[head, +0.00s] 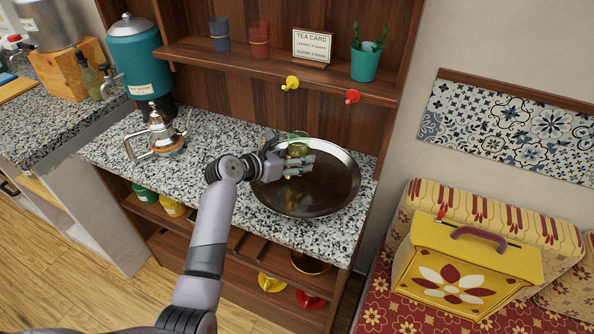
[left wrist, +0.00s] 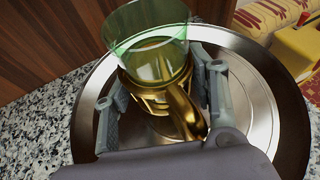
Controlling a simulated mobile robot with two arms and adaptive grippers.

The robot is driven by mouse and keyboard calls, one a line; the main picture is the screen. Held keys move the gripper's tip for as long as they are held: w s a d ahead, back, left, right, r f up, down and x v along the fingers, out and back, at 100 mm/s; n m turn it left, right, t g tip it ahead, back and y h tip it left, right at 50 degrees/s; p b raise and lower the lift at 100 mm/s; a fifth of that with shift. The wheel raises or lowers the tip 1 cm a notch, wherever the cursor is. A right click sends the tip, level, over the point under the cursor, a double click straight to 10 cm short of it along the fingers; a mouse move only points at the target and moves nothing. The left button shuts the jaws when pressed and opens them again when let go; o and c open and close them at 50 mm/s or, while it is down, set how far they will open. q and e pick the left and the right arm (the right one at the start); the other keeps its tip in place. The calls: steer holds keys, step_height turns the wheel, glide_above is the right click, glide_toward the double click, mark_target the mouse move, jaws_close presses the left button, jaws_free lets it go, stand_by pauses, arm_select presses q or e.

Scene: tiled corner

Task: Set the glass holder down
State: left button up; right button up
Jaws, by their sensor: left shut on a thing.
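The glass holder (left wrist: 158,97) is gold metal with a handle and holds a green-tinted glass (left wrist: 150,45). My left gripper (head: 290,164) is shut on the glass holder, with a finger on each side of it in the left wrist view. The holder is upright or nearly so, over the round metal tray (head: 335,187) on the granite counter. In the head view the gripper hides most of the holder, and the green glass (head: 298,145) shows above the fingers. I cannot tell whether the holder's base touches the tray. My right gripper is not in view.
A metal teapot (head: 163,135) stands on the counter (head: 215,133) left of the tray. A shelf above holds cups, a tea card (head: 312,46) and a plant pot (head: 366,62). The tray looks otherwise empty. A yellow box (head: 466,268) sits on the seat at right.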

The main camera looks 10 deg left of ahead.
mark_target(296, 178)
arm_select(q)
step_height(296, 178, down, 4)
steer(key=shift+r, duration=0.2)
steer(key=shift+f, duration=0.3)
steer(key=o, duration=0.8)
steer(key=shift+f, duration=0.1)
steer(key=o, duration=0.4)
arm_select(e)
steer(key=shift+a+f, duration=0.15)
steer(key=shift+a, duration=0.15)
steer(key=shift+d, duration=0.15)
